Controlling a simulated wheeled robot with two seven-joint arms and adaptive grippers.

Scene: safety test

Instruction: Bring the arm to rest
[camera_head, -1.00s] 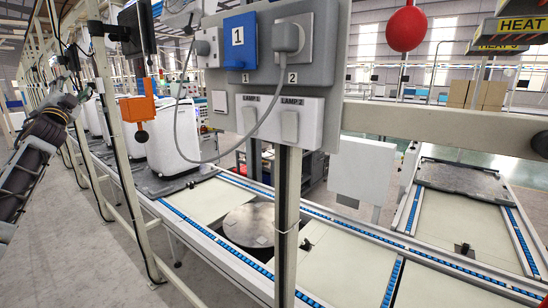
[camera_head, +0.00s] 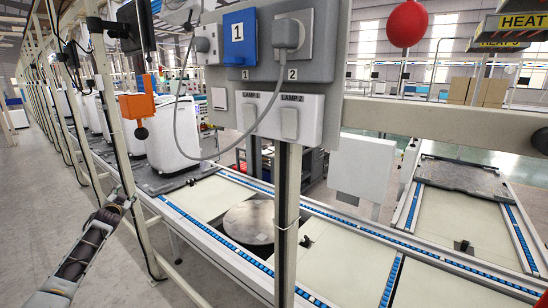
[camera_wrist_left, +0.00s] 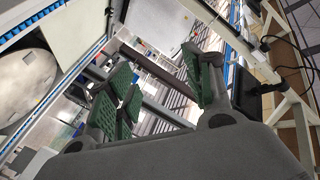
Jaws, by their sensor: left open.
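My left arm comes in from the lower left in the head view. Its gripper (camera_head: 119,203) is small there, beside the pale post of the line frame, and I cannot tell whether it touches the post. In the left wrist view the gripper (camera_wrist_left: 163,88) has its green-padded fingers wide apart with nothing between them. My right gripper is not in view.
A grey panel (camera_head: 325,70) with a blue switch cover (camera_head: 240,42), a plugged-in cable and lamp switches (camera_head: 290,122) hangs in front. An orange box (camera_head: 137,106) hangs at left. White machines (camera_head: 172,135) stand on the conveyor. Floor (camera_head: 70,180) at left is clear.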

